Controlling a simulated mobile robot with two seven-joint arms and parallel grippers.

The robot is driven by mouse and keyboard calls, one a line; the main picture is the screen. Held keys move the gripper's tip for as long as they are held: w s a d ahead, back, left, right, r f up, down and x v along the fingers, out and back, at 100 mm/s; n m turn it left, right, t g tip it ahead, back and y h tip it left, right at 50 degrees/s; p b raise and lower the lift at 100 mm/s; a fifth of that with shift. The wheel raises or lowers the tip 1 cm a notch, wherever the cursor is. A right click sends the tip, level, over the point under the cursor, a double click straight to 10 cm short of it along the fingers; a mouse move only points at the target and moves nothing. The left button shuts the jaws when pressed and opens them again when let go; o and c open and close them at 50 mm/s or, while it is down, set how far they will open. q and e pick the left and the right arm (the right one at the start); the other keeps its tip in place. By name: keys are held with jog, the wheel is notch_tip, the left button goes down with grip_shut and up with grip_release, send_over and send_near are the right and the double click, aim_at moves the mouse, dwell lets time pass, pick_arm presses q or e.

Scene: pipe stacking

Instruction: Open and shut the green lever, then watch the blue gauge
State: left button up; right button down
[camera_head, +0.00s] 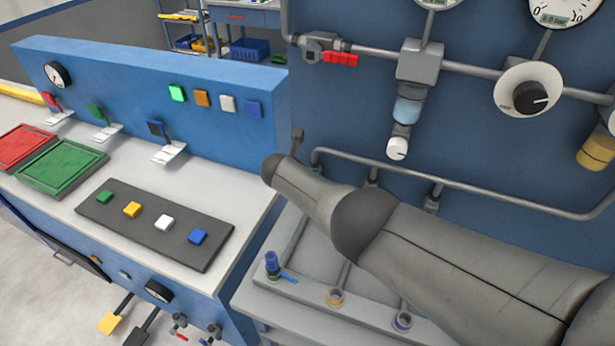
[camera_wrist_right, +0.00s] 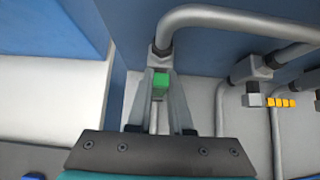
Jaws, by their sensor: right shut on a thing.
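In the right wrist view, a green lever handle (camera_wrist_right: 160,82) sits between the two fingers of my right gripper (camera_wrist_right: 160,90), which is shut on it. The lever is by the lower end of a bent grey pipe (camera_wrist_right: 163,50). In the head view, my right arm crosses from the right and hides this lever and the gripper fingers. A round gauge (camera_head: 437,2), partly cut off at the top edge, stands above a blue bowl (camera_head: 407,110) on the wall pipe. No gauge face looks clearly blue. My left gripper is not in view.
A blue console (camera_head: 150,80) at left carries small red, green (camera_head: 95,109) and blue toggles and coloured buttons. Yellow-orange (camera_wrist_right: 281,102) and red (camera_head: 340,59) valve handles sit on pipes. A blue-topped valve (camera_head: 271,262) stands on the bench below my arm.

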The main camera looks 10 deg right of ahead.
jog(key=shift+s+f, duration=0.1)
dwell(0.5)
jog(key=c, duration=0.8)
grip_release()
jog(key=shift+a, duration=0.1)
jog(key=shift+s+a+r+p, duration=0.1)
jog(key=shift+s+r+p, duration=0.05)
jog(key=shift+r+p, duration=0.4)
jog(key=shift+p+v, duration=4.95)
jog(key=shift+v, duration=2.1)
jog(key=shift+s+a+f, duration=0.1)
jog(key=shift+a+f, duration=0.05)
jog(key=shift+a, duration=0.05)
